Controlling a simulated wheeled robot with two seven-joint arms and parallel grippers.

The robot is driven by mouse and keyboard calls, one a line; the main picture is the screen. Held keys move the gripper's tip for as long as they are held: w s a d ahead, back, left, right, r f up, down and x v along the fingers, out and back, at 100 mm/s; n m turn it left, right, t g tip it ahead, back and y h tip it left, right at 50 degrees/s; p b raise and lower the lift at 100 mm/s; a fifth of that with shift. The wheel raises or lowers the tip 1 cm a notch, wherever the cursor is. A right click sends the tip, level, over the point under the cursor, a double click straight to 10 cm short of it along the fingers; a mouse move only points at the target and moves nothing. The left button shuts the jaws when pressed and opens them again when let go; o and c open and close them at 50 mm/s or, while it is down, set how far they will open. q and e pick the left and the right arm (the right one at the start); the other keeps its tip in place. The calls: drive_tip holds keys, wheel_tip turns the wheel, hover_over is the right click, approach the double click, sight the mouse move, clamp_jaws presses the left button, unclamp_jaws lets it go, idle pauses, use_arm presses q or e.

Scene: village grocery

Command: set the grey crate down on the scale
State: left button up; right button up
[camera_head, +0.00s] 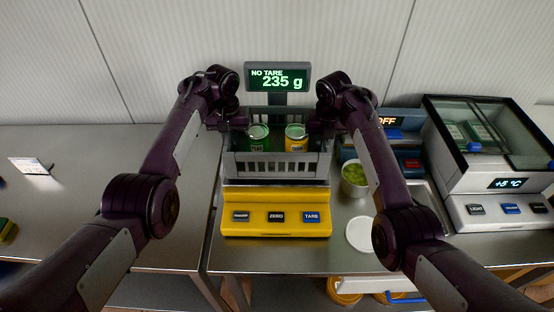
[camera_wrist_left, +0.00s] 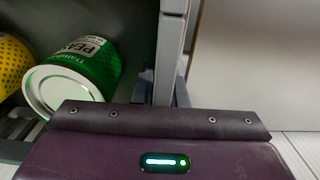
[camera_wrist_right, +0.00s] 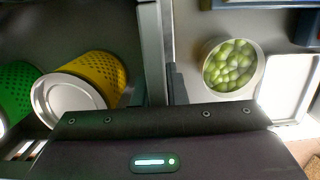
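The grey crate (camera_head: 276,168), with slotted walls, is level over the yellow scale (camera_head: 276,210). Its base looks at or just above the scale's top; I cannot tell if its full weight rests there. The scale's display (camera_head: 278,78) reads "NO TARE 235 g". A green can (camera_head: 258,132) and a yellow can (camera_head: 296,133) stand inside the crate. My left gripper (camera_head: 228,122) is shut on the crate's left wall, seen between its fingers in the left wrist view (camera_wrist_left: 164,92). My right gripper (camera_head: 323,128) is shut on the right wall, also in the right wrist view (camera_wrist_right: 157,92).
A cup of green produce (camera_head: 355,177) stands close to the right of the crate, with a white lid (camera_head: 362,234) in front. A blue device showing "OFF" (camera_head: 388,121) and a glass-topped cooler (camera_head: 490,150) are further right. The left counter (camera_head: 80,165) is mostly clear.

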use_arm(q)
drive_tip(key=o, duration=0.4)
drive_tip(key=shift+s+r, duration=0.2)
use_arm(e)
drive_tip(key=o, duration=0.4)
drive_tip(key=shift+s+r, duration=0.2)
use_arm(q)
drive_tip(key=shift+w, duration=0.1)
use_arm(e)
drive_tip(key=shift+w, duration=0.1)
use_arm(q)
drive_tip(key=shift+r, duration=0.25)
use_arm(e)
drive_tip(key=shift+f, duration=0.1)
use_arm(q)
wheel_tip(320, 180, up, 7)
drive_tip(key=shift+f, duration=0.1)
use_arm(e)
drive_tip(key=r, duration=0.3)
drive_tip(key=s+r, duration=0.1)
drive_tip(key=r, duration=0.7)
drive_tip(key=shift+s, duration=0.35)
drive_tip(key=shift+s+r, duration=0.1)
drive_tip(key=shift+r, duration=0.4)
